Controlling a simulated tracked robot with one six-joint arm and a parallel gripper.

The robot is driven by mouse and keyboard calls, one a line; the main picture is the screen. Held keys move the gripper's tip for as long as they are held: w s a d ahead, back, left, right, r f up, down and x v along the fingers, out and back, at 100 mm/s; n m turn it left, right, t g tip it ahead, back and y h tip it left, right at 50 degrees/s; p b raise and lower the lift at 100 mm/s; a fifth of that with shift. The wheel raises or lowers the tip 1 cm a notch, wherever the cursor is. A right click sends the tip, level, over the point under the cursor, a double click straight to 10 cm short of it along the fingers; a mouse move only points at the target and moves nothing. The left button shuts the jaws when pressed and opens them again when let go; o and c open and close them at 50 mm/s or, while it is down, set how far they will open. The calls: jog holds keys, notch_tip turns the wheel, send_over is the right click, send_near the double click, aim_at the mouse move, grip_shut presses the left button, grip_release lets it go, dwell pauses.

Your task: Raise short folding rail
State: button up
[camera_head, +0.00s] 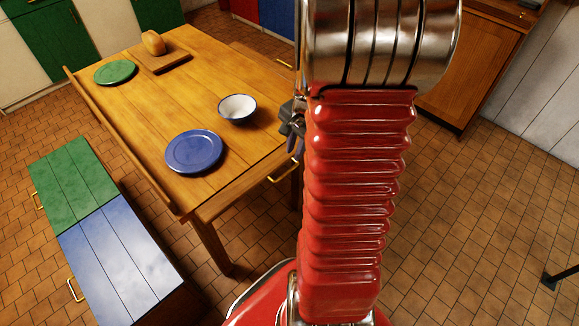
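A wooden table (150,110) stands at the left and centre. Along its near short side a wooden strip with a brass handle (283,172) hangs below the top; it looks like the short folding rail (235,194), folded down. Its right end is hidden behind my red arm. A long rail (125,145) stands up along the table's left edge. My gripper (296,140) shows only in part, as dark pieces beside the arm near the table's right corner. Its fingers are mostly hidden, so I cannot tell whether it is open or shut.
On the table are a blue plate (193,152), a white bowl (238,107), a green plate (115,72) and a board (165,62) with bread (153,43). A green-and-blue bench (105,245) stands left.

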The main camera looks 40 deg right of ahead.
aim_at(289, 170)
jog(key=shift+w+f, duration=0.35)
jog(key=shift+f, duration=1.35)
jog(key=shift+w+f, duration=0.3)
jog(key=shift+f, duration=1.35)
jog(key=shift+w+f, duration=0.35)
jog(key=shift+f, duration=1.35)
jog(key=shift+c, duration=0.7)
grip_shut()
